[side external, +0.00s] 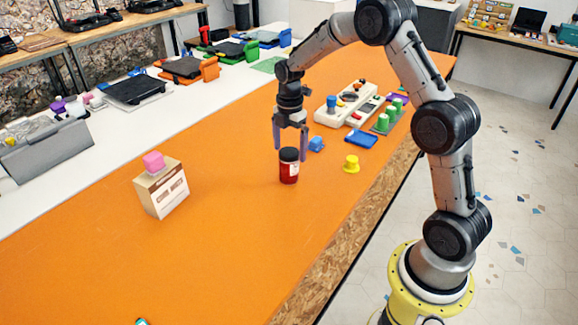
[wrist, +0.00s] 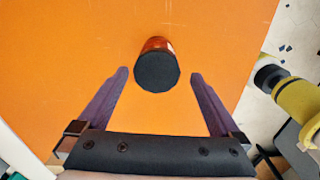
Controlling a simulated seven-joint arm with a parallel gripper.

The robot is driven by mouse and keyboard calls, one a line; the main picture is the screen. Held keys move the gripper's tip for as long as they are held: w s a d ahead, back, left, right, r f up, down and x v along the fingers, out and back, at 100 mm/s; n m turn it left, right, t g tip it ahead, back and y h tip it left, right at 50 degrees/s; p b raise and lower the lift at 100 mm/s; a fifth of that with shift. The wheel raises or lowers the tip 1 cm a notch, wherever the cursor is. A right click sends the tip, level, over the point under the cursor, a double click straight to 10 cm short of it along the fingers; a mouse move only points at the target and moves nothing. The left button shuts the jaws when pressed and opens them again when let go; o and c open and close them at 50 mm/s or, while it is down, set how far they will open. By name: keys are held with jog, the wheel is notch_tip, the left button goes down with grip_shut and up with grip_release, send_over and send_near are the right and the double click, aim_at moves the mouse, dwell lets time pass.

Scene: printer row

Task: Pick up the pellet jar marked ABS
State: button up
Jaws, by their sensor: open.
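A red jar with a black lid and a pale label (side external: 289,170) stands upright on the orange table; the label's writing is too small to read. Its black lid shows in the wrist view (wrist: 157,72), with a strip of red above it. My gripper (side external: 290,152) is open and points down, its two purple fingers apart around or just above the jar's lid. In the wrist view my gripper (wrist: 160,78) has the lid between and slightly beyond its fingertips, with gaps on both sides. It holds nothing.
A cardboard box (side external: 161,190) with a pink block (side external: 154,162) on top stands to the left. A yellow piece (side external: 351,164), a small blue piece (side external: 316,144) and a blue tray (side external: 361,139) lie to the right. A white board (side external: 348,103) sits behind. The front table area is mostly clear.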

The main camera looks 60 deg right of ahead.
aim_at(288, 165)
jog(key=shift+w+d+f, duration=0.1)
jog(key=shift+f, duration=1.7)
jog(key=shift+w+f, duration=0.1)
jog(key=shift+f, duration=1.65)
jog(key=c, duration=1.5)
jog(key=shift+r, duration=0.15)
